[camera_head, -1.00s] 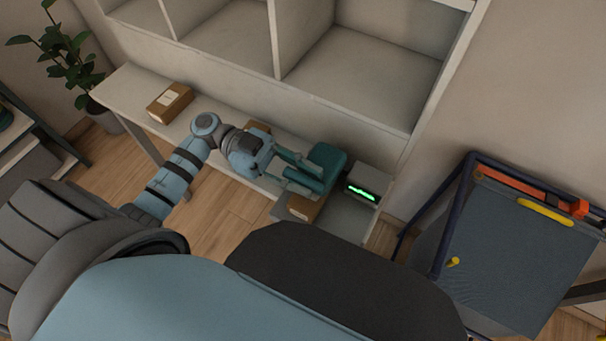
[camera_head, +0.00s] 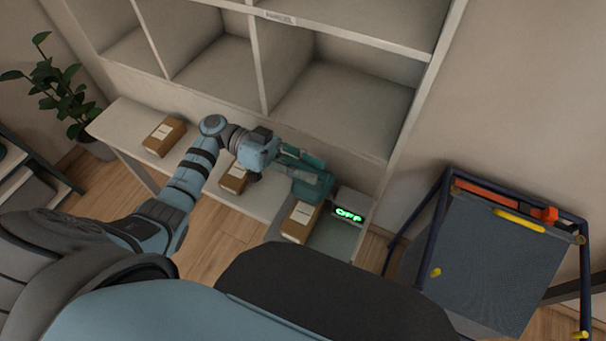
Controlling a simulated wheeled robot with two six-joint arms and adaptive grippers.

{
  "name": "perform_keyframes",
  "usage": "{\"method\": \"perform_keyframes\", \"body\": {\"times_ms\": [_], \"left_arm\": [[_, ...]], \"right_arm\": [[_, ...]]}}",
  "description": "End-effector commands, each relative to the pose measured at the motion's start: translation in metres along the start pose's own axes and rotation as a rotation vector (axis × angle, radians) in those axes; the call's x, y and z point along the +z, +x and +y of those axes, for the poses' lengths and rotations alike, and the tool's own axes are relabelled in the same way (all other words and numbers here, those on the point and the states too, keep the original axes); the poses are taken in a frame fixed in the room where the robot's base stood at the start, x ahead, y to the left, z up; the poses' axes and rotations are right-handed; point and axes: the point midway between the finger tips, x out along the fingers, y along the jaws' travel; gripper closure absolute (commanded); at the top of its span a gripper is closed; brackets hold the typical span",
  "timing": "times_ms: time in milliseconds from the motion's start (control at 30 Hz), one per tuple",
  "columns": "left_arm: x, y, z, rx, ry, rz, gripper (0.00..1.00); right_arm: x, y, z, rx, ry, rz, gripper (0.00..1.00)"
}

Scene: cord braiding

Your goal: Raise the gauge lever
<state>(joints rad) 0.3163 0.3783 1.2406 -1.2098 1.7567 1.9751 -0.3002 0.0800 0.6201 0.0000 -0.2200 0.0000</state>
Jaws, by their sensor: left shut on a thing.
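I cannot make out a gauge lever in this view. My left gripper (camera_head: 300,166) reaches in from the left over the table and is shut on a dark teal block-like object (camera_head: 311,187). The fingers partly cover that object, so its full shape is unclear. My right gripper is not in view.
The narrow white table (camera_head: 125,120) also bears two labelled brown boxes, one at the left (camera_head: 164,136) and one under my left wrist (camera_head: 233,178). Empty shelf compartments (camera_head: 340,100) rise behind. A blue-framed cart (camera_head: 490,255) with yellow and orange parts stands at right.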

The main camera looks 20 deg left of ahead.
Motion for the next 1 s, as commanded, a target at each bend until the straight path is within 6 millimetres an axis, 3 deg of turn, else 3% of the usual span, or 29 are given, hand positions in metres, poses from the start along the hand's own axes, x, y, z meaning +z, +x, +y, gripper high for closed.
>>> {"method": "perform_keyframes", "body": {"times_ms": [600, 633, 733, 1000], "left_arm": [[-0.0047, -0.0002, -0.0075, -0.003, 0.0, -0.001, 1.0], [-0.0046, -0.0002, -0.0075, -0.004, 0.0, -0.001, 0.78], [-0.0046, -0.0002, -0.0074, -0.003, 0.001, -0.001, 0.62], [-0.0051, -0.0005, -0.0073, -0.002, 0.003, -0.001, 0.62]], "right_arm": [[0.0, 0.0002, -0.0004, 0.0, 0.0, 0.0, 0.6], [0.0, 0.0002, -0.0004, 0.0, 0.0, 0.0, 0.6], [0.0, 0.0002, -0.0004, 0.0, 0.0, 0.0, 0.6], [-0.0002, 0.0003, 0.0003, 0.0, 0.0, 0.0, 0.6]]}}
